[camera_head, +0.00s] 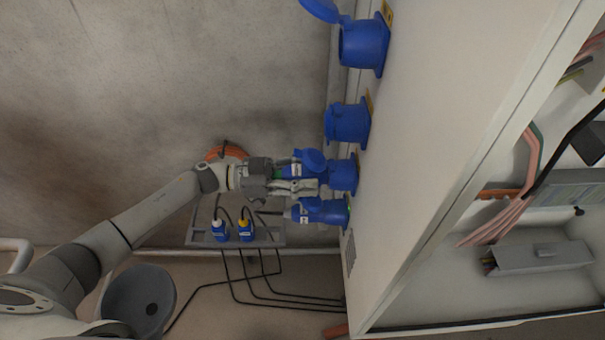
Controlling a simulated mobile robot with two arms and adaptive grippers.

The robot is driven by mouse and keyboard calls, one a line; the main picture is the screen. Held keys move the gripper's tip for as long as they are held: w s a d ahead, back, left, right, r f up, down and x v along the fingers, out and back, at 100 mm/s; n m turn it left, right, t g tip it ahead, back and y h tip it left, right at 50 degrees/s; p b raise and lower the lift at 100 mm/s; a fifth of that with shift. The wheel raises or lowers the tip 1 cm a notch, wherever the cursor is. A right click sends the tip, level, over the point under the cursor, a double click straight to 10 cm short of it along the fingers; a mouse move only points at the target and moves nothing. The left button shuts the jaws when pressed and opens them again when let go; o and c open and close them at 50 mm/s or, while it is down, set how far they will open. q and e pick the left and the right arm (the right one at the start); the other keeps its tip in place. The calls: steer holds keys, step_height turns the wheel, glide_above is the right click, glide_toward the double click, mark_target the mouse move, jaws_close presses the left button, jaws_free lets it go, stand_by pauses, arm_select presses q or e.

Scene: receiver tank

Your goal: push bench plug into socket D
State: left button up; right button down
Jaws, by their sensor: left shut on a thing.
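My left gripper (300,178) comes in from the left and is shut on a blue plug (296,170) with a white label, mostly hidden by the fingers. The plug points right at a blue socket (343,175) on the cabinet side, whose lid (312,158) stands open. I cannot tell whether the plug has entered the socket. Just below, another blue plug (304,213) sits at the lowest socket (336,213). Two more blue sockets are above: a closed-looking one (347,122) and a top one (364,45) with its lid raised. Socket letters are not readable. My right gripper is not in view.
A grey wall rack (276,238) holds a white-topped plug (220,231) and a yellow-topped plug (246,231), with black cables hanging below. An orange coil (226,152) hangs behind my wrist. The pale cabinet (440,110) fills the right, its wired interior exposed. A grey bowl-shaped object (140,292) is lower left.

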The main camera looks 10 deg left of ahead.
arm_select(q)
steer(key=shift+p+x, duration=0.3)
steer(key=shift+x, duration=0.5)
steer(key=o, duration=1.2)
steer(key=shift+d, duration=0.15)
steer(key=shift+s+a, duration=0.1)
steer(key=shift+a, duration=0.45)
steer(key=v, duration=1.1)
steer(key=shift+r, duration=0.1)
steer(key=shift+s, duration=0.1)
